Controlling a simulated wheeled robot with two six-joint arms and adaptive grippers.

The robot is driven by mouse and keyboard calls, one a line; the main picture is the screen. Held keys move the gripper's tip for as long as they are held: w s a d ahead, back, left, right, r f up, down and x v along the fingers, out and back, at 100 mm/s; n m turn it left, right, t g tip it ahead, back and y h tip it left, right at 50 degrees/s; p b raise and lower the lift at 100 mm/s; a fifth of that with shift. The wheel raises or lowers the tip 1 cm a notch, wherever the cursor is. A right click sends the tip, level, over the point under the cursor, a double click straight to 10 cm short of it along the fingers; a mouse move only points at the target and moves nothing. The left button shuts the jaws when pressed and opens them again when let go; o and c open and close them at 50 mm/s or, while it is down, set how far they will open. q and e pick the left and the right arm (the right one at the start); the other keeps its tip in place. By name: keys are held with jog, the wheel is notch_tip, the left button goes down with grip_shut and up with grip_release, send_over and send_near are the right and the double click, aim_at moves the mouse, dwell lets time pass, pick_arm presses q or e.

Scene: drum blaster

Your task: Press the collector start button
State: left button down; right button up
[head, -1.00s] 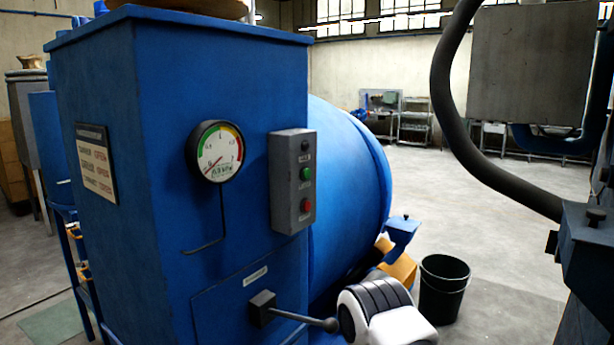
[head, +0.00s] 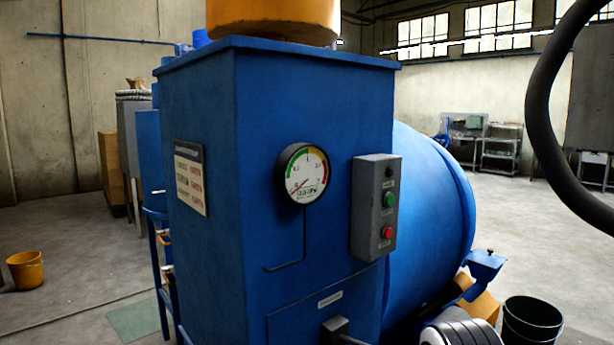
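A grey control box (head: 375,207) is fixed to the front right edge of a tall blue cabinet (head: 220,240). It carries a dark knob or lamp (head: 389,171) at the top, a green button (head: 390,199) in the middle and a red button (head: 387,232) below. Their small labels are not readable. A round gauge (head: 303,174) sits left of the box, its needle at the lower left. A white and black ribbed part of my arm shows at the bottom right. Neither gripper's fingers can be seen, and nothing touches the buttons.
A big blue drum (head: 428,210) bulges behind the cabinet on the right. A black bucket (head: 532,325) stands at the lower right, a yellow bucket (head: 26,270) at the left. A thick dark hose (head: 540,110) hangs at the right. Open floor lies on both sides.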

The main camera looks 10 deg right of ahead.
grip_shut()
dwell(1.0)
